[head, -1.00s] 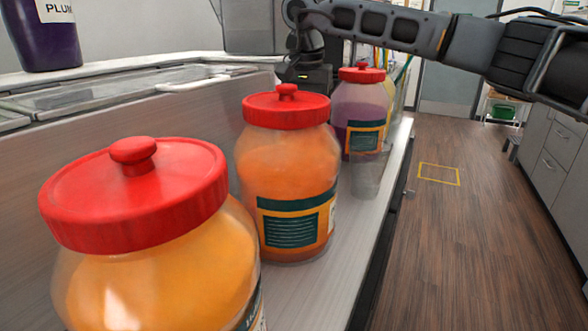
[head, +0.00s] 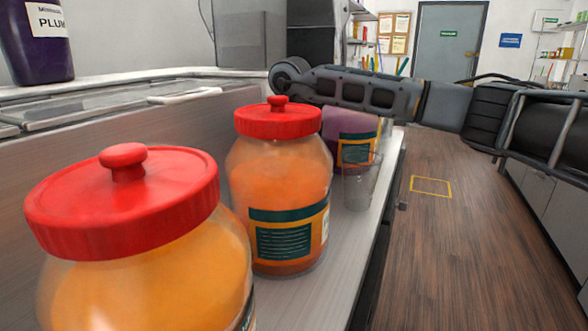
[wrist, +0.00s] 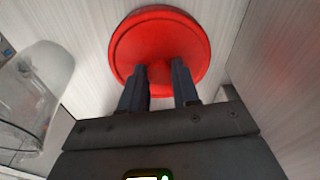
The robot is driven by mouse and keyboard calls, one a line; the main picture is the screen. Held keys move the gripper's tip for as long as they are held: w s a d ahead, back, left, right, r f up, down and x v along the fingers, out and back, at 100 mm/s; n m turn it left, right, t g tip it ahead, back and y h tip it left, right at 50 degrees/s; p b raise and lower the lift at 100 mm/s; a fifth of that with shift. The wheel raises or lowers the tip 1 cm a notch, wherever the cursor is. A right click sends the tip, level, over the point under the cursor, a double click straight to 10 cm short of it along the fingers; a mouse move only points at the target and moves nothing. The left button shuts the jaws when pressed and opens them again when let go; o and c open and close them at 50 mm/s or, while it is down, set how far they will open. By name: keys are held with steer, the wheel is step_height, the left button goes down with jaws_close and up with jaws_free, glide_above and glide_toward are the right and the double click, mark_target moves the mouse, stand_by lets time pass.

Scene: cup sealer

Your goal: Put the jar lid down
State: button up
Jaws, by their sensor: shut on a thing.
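The jar lid (wrist: 160,38) is a round red disc in the wrist view, over a pale streaked surface (wrist: 85,35). My gripper (wrist: 160,72) has its two dark fingers together at the near part of the lid. The grip point between them is partly hidden, and whether the lid touches the surface below cannot be told. In the head view my gripper and the held lid are hidden behind the jars and my arm.
Two orange jars with red lids stand on the counter, a near one (head: 150,285) and a middle one (head: 278,170). A purple jar (head: 350,130) and a clear cup (head: 360,188) stand behind. Clear containers (wrist: 25,100) are left in the wrist view. Open floor (head: 440,260) lies right.

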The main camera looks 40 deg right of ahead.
steer(key=o, duration=1)
steer(key=shift+o, duration=0.2)
step_height(320, 180, up, 12)
steer(key=a, duration=0.1)
steer(key=shift+s, duration=0.35)
steer(key=shift+a, duration=0.1)
